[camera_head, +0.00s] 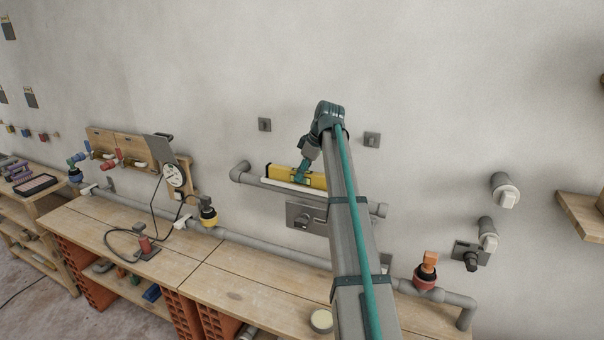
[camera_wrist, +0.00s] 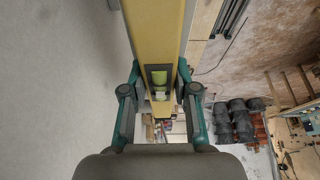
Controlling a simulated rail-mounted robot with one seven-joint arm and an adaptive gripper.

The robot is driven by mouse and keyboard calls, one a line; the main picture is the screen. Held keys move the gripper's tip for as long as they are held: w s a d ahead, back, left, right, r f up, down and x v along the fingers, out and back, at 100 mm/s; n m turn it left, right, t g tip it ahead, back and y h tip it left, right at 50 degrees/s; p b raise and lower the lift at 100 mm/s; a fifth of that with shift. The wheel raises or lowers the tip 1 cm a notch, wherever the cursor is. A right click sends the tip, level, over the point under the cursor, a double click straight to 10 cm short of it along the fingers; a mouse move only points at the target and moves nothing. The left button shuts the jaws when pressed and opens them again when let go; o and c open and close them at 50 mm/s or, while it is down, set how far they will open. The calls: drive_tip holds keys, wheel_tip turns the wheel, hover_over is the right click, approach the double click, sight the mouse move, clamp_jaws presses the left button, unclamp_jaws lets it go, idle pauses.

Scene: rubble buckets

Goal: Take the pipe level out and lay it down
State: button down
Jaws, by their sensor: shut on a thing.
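The pipe level (camera_head: 315,180) is a long yellow bar with a pale lower edge. In the head view it lies along the upper grey pipe (camera_head: 241,172) on the wall; I cannot tell whether it touches the pipe. My gripper (camera_head: 303,174) is shut on the level near its middle. In the wrist view the level (camera_wrist: 155,30) runs up out of the picture between the two teal fingers of my gripper (camera_wrist: 159,88), with a green vial window between them. My arm hides part of the pipe and the level's right end is close to it.
A wooden bench (camera_head: 235,283) runs below, with clear boards in its middle. A round tin (camera_head: 321,321) stands near its front edge. A lower pipe (camera_head: 265,247) with valves runs along the bench's back. A grey plate (camera_head: 304,217) sits under the upper pipe.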

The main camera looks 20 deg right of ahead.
drive_tip(key=shift+r, duration=0.3)
drive_tip(key=shift+r+p, duration=0.3)
drive_tip(key=shift+r, duration=0.05)
drive_tip(key=shift+r+p, duration=0.5)
drive_tip(key=shift+r, duration=0.4)
drive_tip(key=shift+r+p, duration=0.3)
drive_tip(key=shift+r, duration=0.3)
drive_tip(key=shift+f, duration=0.1)
